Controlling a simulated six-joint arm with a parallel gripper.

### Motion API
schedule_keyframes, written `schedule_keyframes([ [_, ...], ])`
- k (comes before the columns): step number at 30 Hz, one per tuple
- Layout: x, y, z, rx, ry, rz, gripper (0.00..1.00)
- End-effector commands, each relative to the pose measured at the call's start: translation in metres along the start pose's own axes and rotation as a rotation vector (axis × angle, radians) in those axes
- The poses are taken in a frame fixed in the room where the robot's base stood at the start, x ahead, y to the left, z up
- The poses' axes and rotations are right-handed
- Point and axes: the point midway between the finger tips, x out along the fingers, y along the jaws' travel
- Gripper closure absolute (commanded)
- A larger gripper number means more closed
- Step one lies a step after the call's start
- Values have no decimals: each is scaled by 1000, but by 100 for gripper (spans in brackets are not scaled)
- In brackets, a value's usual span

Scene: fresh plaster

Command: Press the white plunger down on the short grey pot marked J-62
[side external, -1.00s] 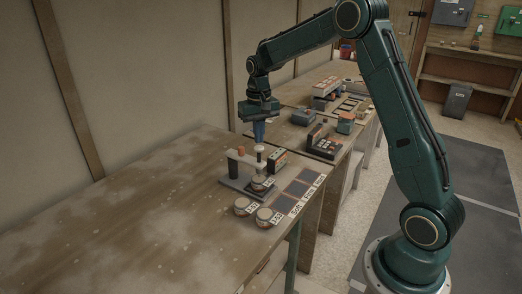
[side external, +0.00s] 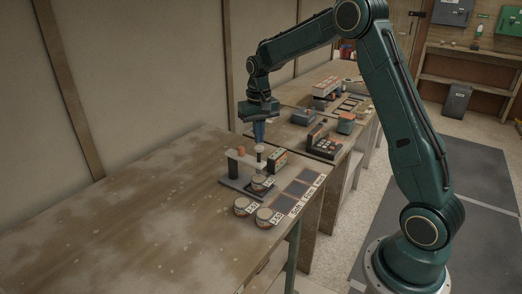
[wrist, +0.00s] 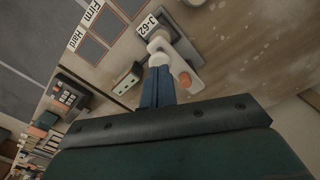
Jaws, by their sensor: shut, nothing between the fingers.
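My gripper (side external: 259,139) points down with its blue fingers shut and empty. Its tips are directly over, or touching, the white plunger (side external: 260,148); I cannot tell if there is a gap. The plunger sits on the arm of a grey press stand (side external: 235,166). A short pot (side external: 259,186) stands under the plunger on the stand's base. In the wrist view the shut fingers (wrist: 158,70) end at the white plunger (wrist: 157,46), and the label J-62 (wrist: 147,25) shows just beyond it. The pot itself is mostly hidden there.
Two more labelled pots (side external: 243,206) stand in front of the stand. Dark square pads (side external: 295,189) with cards including Firm and Hard lie to the right. The bench's left side is clear.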

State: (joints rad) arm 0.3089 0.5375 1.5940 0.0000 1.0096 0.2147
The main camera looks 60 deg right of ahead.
Motion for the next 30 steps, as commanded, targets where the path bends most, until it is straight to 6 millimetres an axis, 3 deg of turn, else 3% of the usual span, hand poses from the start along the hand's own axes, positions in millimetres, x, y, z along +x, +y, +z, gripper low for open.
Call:
schedule_keyframes([
  [30, 25, 0, 1, 0, -3, 1, 100],
])
